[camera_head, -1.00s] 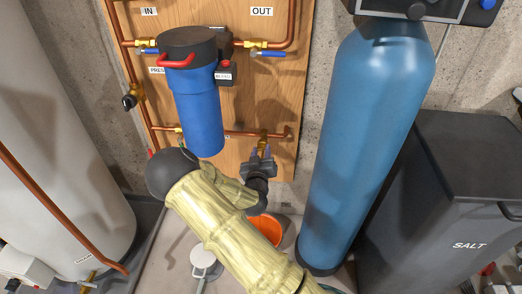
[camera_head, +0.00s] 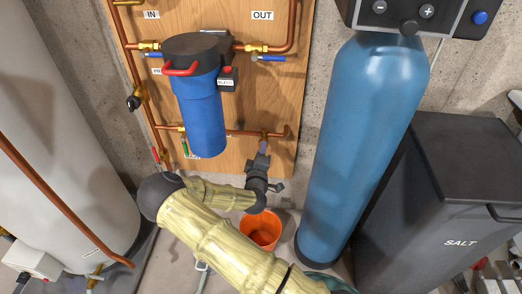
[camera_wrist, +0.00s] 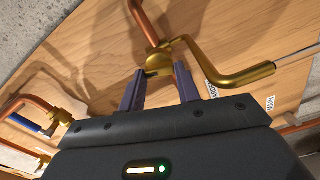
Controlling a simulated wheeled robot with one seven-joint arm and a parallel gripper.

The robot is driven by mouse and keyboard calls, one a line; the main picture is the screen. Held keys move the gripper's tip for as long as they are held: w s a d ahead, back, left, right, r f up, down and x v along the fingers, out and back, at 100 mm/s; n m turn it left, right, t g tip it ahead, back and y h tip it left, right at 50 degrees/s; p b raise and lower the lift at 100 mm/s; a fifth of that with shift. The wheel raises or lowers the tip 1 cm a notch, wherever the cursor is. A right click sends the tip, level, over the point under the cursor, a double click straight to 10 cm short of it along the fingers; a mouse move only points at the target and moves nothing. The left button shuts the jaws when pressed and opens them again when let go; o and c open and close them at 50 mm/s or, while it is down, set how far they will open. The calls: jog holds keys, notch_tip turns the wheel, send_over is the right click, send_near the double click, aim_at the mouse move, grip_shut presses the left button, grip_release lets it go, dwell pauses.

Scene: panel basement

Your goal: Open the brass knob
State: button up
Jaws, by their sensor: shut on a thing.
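The brass knob (camera_wrist: 157,72) is on the front of a brass valve (camera_wrist: 160,55) in the wrist view, with a bent brass spout (camera_wrist: 235,80) running off to the right. My gripper (camera_wrist: 160,76) has one dark finger on each side of the knob and is shut on it. In the head view, my gripper (camera_head: 263,149) reaches the lower right of the wooden board, at the end of the low copper pipe. The knob there is hidden behind the fingers; only a little brass (camera_head: 264,135) shows above them.
A blue filter housing (camera_head: 202,115) hangs left of my gripper. A tall blue tank (camera_head: 360,150) stands close on the right, with a dark salt bin (camera_head: 455,190) beyond. An orange bucket (camera_head: 262,232) stands on the floor below. A white tank (camera_head: 60,130) is at far left.

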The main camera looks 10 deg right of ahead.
jog(key=shift+n, duration=1.1)
jog(key=shift+f, duration=0.1)
jog(key=o, duration=1)
